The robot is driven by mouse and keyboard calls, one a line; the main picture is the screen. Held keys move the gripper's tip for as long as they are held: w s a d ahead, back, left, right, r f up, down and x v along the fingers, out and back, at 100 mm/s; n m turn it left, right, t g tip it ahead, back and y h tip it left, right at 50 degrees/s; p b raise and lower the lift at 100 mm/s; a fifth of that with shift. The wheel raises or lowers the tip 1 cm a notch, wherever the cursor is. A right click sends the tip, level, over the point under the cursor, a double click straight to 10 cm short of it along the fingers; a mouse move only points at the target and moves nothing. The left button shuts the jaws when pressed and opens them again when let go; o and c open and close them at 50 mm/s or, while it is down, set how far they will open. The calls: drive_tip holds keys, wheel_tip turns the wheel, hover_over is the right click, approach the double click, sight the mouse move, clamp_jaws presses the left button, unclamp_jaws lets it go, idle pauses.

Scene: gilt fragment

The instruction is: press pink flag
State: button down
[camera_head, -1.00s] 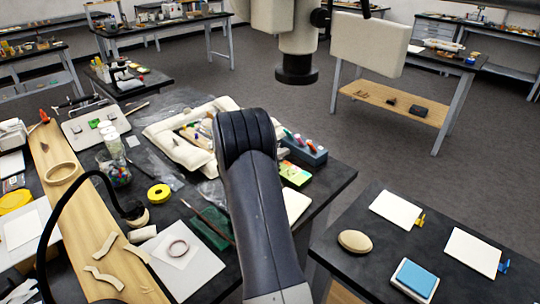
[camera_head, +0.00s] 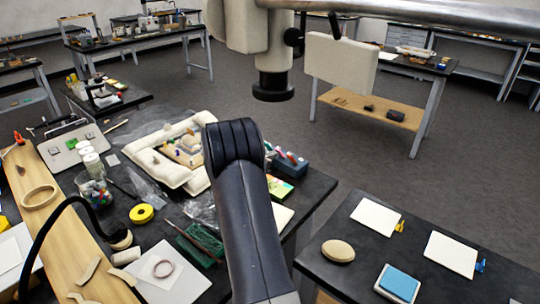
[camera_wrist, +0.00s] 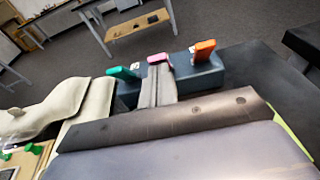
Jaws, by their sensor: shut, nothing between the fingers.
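The pink flag (camera_wrist: 157,59) stands on a blue-grey block (camera_wrist: 195,80) in the wrist view, between a green flag (camera_wrist: 122,73) on the left and an orange flag (camera_wrist: 204,48) on the right. My gripper (camera_wrist: 158,72) is shut and empty. Its grey fingers reach up the picture, with their tips just below the pink flag in view. I cannot tell whether they touch it. In the head view the block (camera_head: 290,168) shows just right of my arm, its flags small. My gripper is hidden behind my arm there.
A cream padded tray (camera_head: 180,182) with fragments lies left of my arm. A green box (camera_head: 200,243) and yellow tape roll (camera_head: 141,213) lie nearer. A second dark table (camera_head: 345,280) at right holds white cards and a blue pad (camera_head: 398,283). Grey floor lies between.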

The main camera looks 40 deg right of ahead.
drive_tip(key=shift+d+r+y+p, duration=0.1)
drive_tip(key=shift+r+y+p, duration=0.2)
drive_tip(key=shift+p, duration=0.25)
drive_tip(key=shift+d+r+y+p, duration=0.55)
drive_tip(key=shift+d+p, duration=0.25)
drive_tip(key=shift+p, duration=0.4)
drive_tip(key=shift+d+r+y+p, duration=0.4)
drive_tip(key=shift+d+y+p, duration=0.2)
drive_tip(key=shift+d+p, duration=0.4)
drive_tip(key=shift+d+r+y+p, duration=0.55)
drive_tip(key=shift+d+p, duration=0.1)
drive_tip(key=shift+p, duration=0.7)
drive_tip(key=shift+r, duration=0.1)
drive_tip(key=shift+r+p, duration=0.6)
drive_tip(key=shift+r, duration=0.1)
